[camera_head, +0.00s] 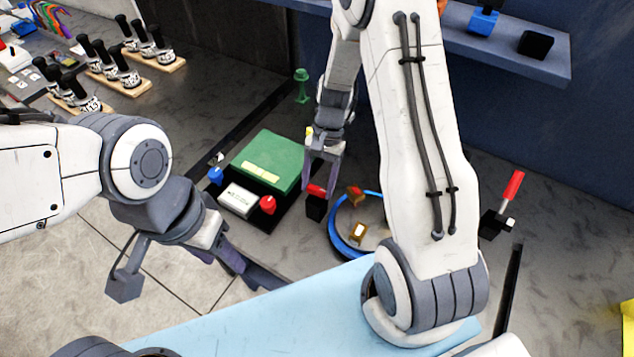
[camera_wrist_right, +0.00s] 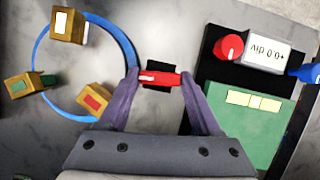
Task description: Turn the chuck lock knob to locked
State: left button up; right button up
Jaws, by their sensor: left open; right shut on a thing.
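The red knob (camera_head: 316,191) sits on a small black block beside the chuck, a disc with a blue ring (camera_head: 344,246) and brass-coloured jaw blocks. In the right wrist view the knob (camera_wrist_right: 160,78) is a red bar with a white mark at its left end, lying crosswise between the fingers. My right gripper (camera_wrist_right: 160,88) is shut on it, a finger at each end; it also shows in the head view (camera_head: 321,180). No lock label is legible. My left gripper (camera_head: 182,268) is open and empty near the blue-topped front surface, well away from the knob.
Beside the knob stands a green-topped unit (camera_head: 268,160) with a white display (camera_wrist_right: 268,53), a red dial (camera_wrist_right: 229,46) and a blue dial (camera_head: 215,175). A red-handled lever (camera_head: 512,186) stands at right. A small green post (camera_head: 301,86) stands behind. Several black-handled clamps are at upper left.

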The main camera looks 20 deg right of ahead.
jog(key=shift+w+m+t, duration=0.1)
jog(key=shift+m+t, duration=0.2)
jog(key=shift+m, duration=0.3)
jog(key=shift+d, duration=0.1)
jog(key=o, duration=1.4)
jog(key=b+v, duration=0.2)
jog(key=v, duration=0.8)
jog(key=shift+d+r, duration=0.25)
jog(key=s+a+r+n+t+h+b, duration=0.1)
jog(key=s+a+r+n+h+b, duration=0.15)
jog(key=s+a+n, duration=1)
jog(key=s+n, duration=0.1)
jog(key=s, duration=0.1)
jog(key=s+a+n+t, duration=0.1)
jog(key=s+a+n, duration=0.1)
jog(key=s, duration=0.1)
jog(key=s+a+n, duration=0.1)
jog(key=s+n, duration=0.1)
jog(key=s, duration=0.1)
jog(key=shift+s+a+r+t, duration=0.3)
jog(key=shift+a+r+t, duration=0.05)
jog(key=shift+t, duration=0.05)
